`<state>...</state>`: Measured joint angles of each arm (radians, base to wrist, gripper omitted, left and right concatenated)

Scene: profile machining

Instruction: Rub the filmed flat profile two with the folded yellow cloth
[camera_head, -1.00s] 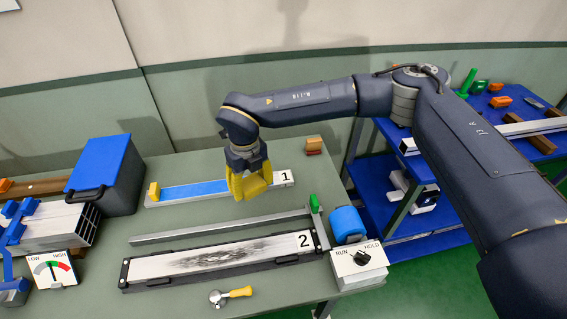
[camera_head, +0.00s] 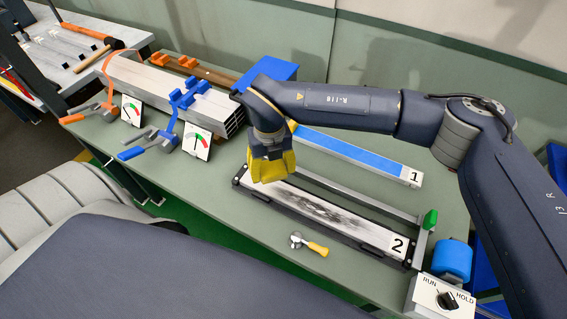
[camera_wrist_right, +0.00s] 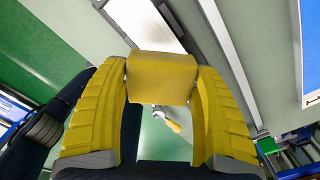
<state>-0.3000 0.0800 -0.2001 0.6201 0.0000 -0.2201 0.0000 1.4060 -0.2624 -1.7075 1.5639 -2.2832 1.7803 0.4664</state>
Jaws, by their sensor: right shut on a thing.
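Flat profile two (camera_head: 325,212) lies in a dark-ended holder on the bench. It is white, with a dark smeared film along its middle and a "2" label at its right end. My right gripper (camera_head: 272,172) is over the profile's left end. It is shut on the folded yellow cloth (camera_wrist_right: 161,78), which sits between the yellow fingers in the wrist view. Part of profile two (camera_wrist_right: 143,20) shows beyond the cloth there. I cannot tell whether the cloth touches the profile. The left gripper is not in view.
Profile one (camera_head: 350,155) with blue film lies behind. A grey bar with a green handle (camera_head: 430,219) runs alongside profile two. A yellow-handled tool (camera_head: 312,245) lies in front. A RUN/HOLD switch box (camera_head: 440,298) and blue roll (camera_head: 452,261) stand right; clamped profiles (camera_head: 185,95) stand left.

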